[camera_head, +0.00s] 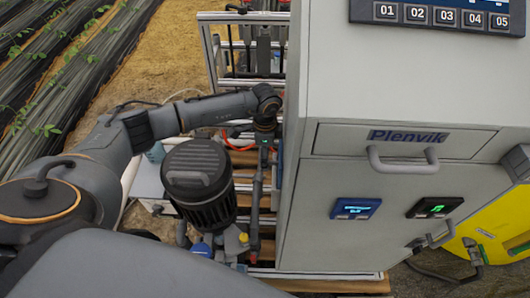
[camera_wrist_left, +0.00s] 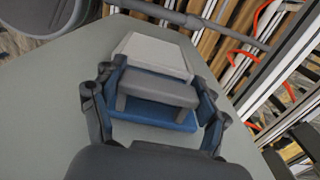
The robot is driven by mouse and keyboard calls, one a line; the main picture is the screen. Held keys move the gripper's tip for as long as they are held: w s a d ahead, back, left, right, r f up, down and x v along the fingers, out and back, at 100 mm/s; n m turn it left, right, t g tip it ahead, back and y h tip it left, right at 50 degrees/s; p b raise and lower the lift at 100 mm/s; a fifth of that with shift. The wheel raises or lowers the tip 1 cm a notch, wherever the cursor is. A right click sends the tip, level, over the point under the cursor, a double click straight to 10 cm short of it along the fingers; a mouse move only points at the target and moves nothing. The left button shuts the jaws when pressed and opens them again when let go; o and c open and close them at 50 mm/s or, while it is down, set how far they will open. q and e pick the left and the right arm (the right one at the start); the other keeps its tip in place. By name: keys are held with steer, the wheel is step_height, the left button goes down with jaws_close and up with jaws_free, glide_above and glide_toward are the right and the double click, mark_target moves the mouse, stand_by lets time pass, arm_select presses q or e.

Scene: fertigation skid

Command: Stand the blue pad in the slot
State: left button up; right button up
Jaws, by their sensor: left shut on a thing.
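My left gripper (camera_wrist_left: 160,88) fills the middle of the left wrist view, with its two fingers closed in on the sides of a piece that shows blue and grey. The blue part, which I take for the blue pad (camera_wrist_left: 155,113), lies between the fingers, with a grey bar above it and a light grey block beyond. How these parts join is hard to tell. In the head view the left arm reaches to the cabinet's left side, and its gripper (camera_head: 265,126) is small and dark there; the pad cannot be made out. I cannot make out the slot. My right gripper is out of view.
A tall grey cabinet (camera_head: 315,190) with a handled drawer (camera_head: 400,150) stands close on the right. A dark ribbed motor (camera_head: 198,185) stands below the left arm. Metal framing, pipes and a red hose lie behind. A yellow case (camera_head: 495,225) is at the far right.

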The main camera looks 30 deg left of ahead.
arm_select(q)
step_height(320, 180, down, 8)
steer(key=b, duration=0.4)
steer(key=shift+r+b, duration=0.15)
steer(key=shift+b, duration=0.2)
stand_by(0.4)
steer(key=o, duration=1.9)
step_height(320, 180, up, 12)
steer(key=shift+f, duration=0.1)
